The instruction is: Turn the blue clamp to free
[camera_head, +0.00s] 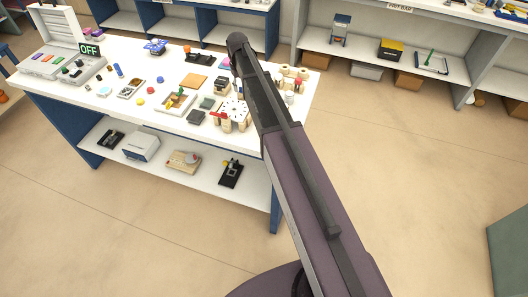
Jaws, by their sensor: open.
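A small blue object (155,46) stands near the back edge of the white table, left of the middle. It may be the blue clamp, but it is too small to tell its shape or how its handle is turned. My arm rises from the bottom of the picture and crosses the right part of the table. I cannot make out my gripper or its fingers in this view. The arm hides part of the table's right side.
The floor (430,180) at right is clear.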

